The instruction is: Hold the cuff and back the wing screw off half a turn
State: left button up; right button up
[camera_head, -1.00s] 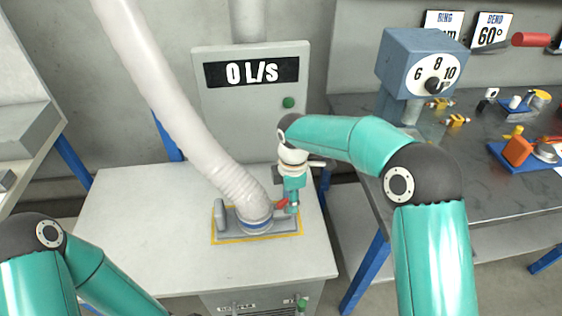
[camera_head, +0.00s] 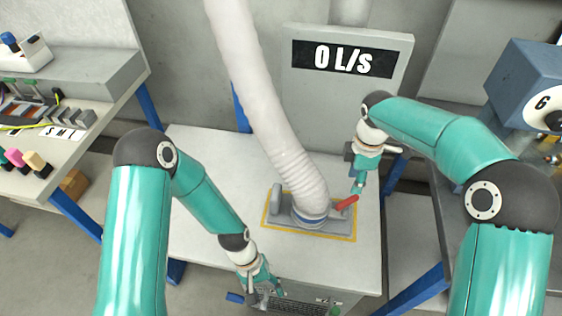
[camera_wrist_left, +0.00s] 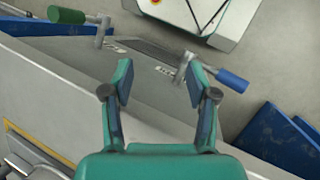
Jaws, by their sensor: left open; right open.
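The cuff (camera_head: 310,216) is a grey ring with a blue band at the foot of the pale hose (camera_head: 262,90), seated on a grey plate inside a yellow outline on the white bench. A red-handled part (camera_head: 347,202), perhaps the wing screw, sticks out at the cuff's right side. My right gripper (camera_head: 358,187) is open just above and right of the red handle; contact cannot be told. My left gripper (camera_head: 263,290) is open and empty at the bench's front edge, well below the cuff. It also shows open in the left wrist view (camera_wrist_left: 158,88).
A panel reading 0 L/S (camera_head: 343,58) stands behind the bench (camera_head: 200,215). A blue-handled lever (camera_wrist_left: 230,80) and a green-handled one (camera_wrist_left: 68,15) are on the cabinet front near my left gripper. Side benches stand left and right. The bench left of the plate is clear.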

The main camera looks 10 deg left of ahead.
aim_at(276, 198)
pick_arm(q)
jog(key=w+d+r+g, duration=0.1)
jog(key=w+d+r, duration=0.1)
jog(key=w+d+r+g, duration=0.1)
jog(key=w+d+r, duration=0.1)
jog(key=r, duration=0.1)
jog(key=shift+w+d+r+g, duration=0.2)
jog(key=shift+d+g, duration=0.1)
jog(key=shift+d, duration=0.1)
jog(key=w+a+r+m+t+y, duration=0.2)
jog(key=w+a+r+t, duration=0.15)
jog(key=w+r, duration=0.6)
jog(key=w+a+r+m+t+y, duration=0.15)
jog(key=w+a+r, duration=0.25)
jog(key=w+r, duration=0.6)
jog(key=shift+t+y, duration=0.3)
jog(key=shift+y, duration=0.05)
jog(key=f, duration=1.2)
jog(key=w+f, duration=0.1)
jog(key=f, duration=0.4)
jog(key=shift+w+d+f, duration=0.1)
jog(key=shift+d+f, duration=0.1)
jog(key=shift+f, duration=0.2)
grip_shut()
pick_arm(e)
jog(key=shift+o, duration=0.2)
